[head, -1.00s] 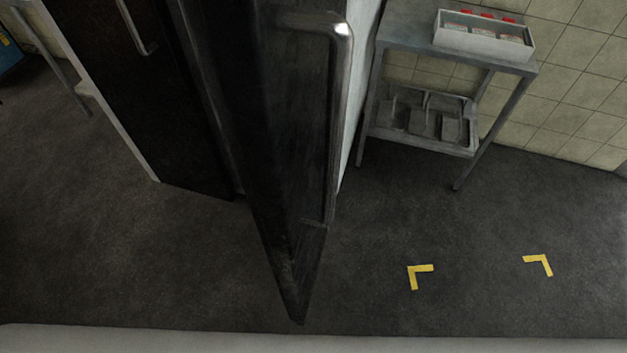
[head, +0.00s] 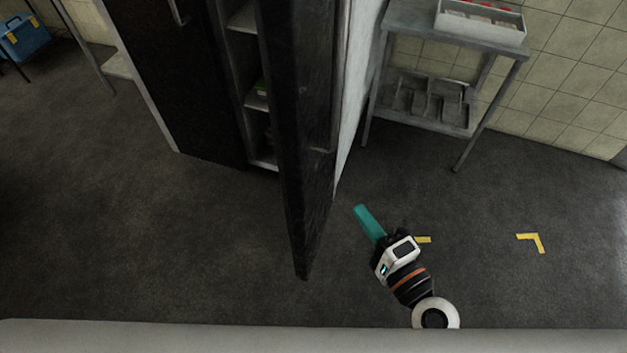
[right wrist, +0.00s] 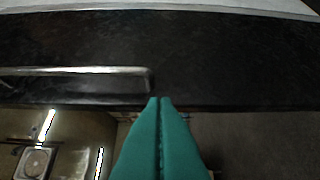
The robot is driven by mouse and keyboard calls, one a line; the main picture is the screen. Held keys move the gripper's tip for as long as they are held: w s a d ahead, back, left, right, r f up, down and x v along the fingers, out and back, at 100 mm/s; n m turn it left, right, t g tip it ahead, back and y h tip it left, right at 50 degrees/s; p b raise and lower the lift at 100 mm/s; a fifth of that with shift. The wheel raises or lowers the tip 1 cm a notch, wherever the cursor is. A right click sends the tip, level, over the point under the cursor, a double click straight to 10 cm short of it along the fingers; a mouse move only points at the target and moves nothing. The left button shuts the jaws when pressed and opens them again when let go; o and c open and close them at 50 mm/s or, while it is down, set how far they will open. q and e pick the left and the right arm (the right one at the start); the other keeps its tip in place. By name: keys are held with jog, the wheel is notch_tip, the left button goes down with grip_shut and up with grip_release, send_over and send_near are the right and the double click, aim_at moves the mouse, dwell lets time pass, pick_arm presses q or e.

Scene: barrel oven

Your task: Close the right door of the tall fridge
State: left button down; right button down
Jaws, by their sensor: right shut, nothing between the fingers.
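The tall fridge's right door (head: 300,130) stands open in the head view, seen nearly edge-on and pointing toward me. Its left door (head: 185,95) is shut. Fridge shelves (head: 256,100) show in the gap between the two doors. My right gripper (head: 360,210) is right of the open door's lower end, shut and empty, with teal fingers pointing up and left. In the right wrist view its fingertips (right wrist: 160,102) are in front of the dark door panel (right wrist: 220,60), just right of the end of a metal handle (right wrist: 75,80). Contact cannot be told. My left gripper is out of view.
A metal table (head: 450,45) with a white box (head: 480,27) on top and a lower tray (head: 425,115) stands right of the fridge. Yellow floor marks (head: 532,242) lie at the right. A blue box (head: 27,40) is at far left. The floor in front is clear.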

jog(key=r, duration=0.1)
jog(key=p, duration=0.4)
send_near(306, 154)
jog(key=w+d, duration=0.1)
jog(key=w, duration=0.2)
jog(key=w+a, duration=0.1)
jog(key=a, duration=0.1)
jog(key=shift+w+a, duration=0.4)
jog(key=shift+a, duration=0.5)
